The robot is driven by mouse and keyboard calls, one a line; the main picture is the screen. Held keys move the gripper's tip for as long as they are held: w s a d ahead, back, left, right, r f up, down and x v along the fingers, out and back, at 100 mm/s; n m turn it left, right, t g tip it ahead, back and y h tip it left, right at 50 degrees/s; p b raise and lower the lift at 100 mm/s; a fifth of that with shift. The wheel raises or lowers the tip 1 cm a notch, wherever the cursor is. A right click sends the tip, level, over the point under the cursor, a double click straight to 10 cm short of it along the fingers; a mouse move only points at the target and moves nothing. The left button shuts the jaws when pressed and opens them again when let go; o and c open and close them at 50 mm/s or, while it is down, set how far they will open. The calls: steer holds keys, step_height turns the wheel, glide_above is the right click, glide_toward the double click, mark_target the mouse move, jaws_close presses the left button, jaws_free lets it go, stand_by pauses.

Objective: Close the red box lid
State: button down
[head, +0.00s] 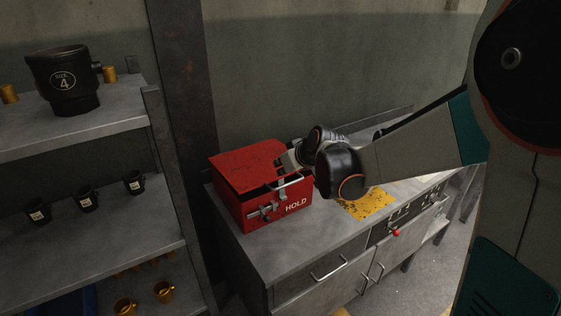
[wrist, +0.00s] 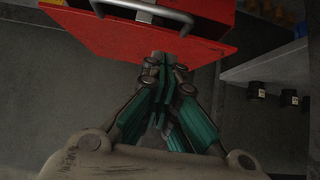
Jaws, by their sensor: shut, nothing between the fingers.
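The red box (head: 250,210) stands on the grey bench, with a latch and the word HOLD on its front. Its red lid (head: 243,167) lies over the top; a dark strip shows near its front right edge, and I cannot tell whether it is fully down. A metal handle (head: 290,184) sits at the front. My gripper (head: 283,163) is shut and empty at the lid's right side. In the wrist view, my gripper (wrist: 163,66) is at the near edge of the red lid (wrist: 110,40), touching or very close, with the handle (wrist: 145,12) beyond.
The bench top (head: 285,245) is clear in front of the box; a worn yellow patch (head: 368,204) lies to its right. A shelf (head: 85,130) at left holds a black Size 4 pot (head: 63,82) and several cups. A dark post (head: 185,75) rises behind the box.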

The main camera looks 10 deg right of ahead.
step_height(320, 180, down, 4)
steer(key=shift+b, duration=0.5)
step_height(320, 180, down, 6)
steer(key=s+b, duration=0.1)
steer(key=b, duration=0.3)
steer(key=shift+d, duration=0.2)
